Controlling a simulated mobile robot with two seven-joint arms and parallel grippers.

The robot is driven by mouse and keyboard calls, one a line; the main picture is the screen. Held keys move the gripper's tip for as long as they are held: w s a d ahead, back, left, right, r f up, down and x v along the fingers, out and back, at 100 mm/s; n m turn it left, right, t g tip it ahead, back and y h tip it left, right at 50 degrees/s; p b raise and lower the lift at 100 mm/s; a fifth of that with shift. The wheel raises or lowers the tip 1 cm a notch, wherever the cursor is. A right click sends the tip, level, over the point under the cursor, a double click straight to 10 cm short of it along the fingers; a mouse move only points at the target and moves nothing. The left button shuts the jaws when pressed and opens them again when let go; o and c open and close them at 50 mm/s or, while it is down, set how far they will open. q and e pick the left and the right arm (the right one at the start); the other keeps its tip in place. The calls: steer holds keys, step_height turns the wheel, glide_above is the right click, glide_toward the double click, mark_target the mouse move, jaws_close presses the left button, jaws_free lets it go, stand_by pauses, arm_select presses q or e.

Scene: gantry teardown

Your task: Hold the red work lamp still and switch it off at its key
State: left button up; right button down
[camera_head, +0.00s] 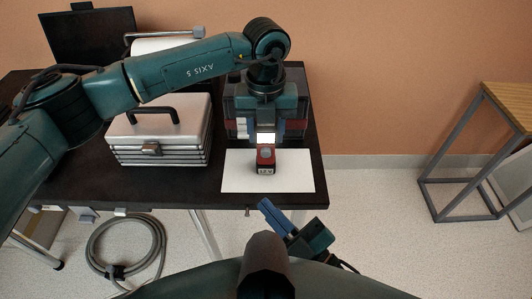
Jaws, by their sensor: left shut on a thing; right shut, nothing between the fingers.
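The red work lamp (265,155) stands on a white sheet (295,180) near the table's right front corner. Its front carries a "12 V" label, and a bright white glow shows at its upper part. My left gripper (266,131) reaches down over the lamp from behind and is shut on it. The gripper hides part of the lamp. I cannot make out the key clearly. My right gripper (268,206) is shut and empty, in front of and below the table's front edge, apart from the lamp.
A silver case (160,135) with a black handle stands left of the sheet on the dark table (80,180). Dark boxes stand behind my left gripper. A coiled hose (125,250) hangs below the table. A wood-topped metal stand (470,150) is at right, with clear floor between.

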mark_target(266, 153)
steer(key=shift+w, duration=0.1)
steer(key=shift+w, duration=4.35)
steer(key=shift+w+d+r, duration=0.1)
steer(key=shift+w+r, duration=0.05)
steer(key=shift+w, duration=0.2)
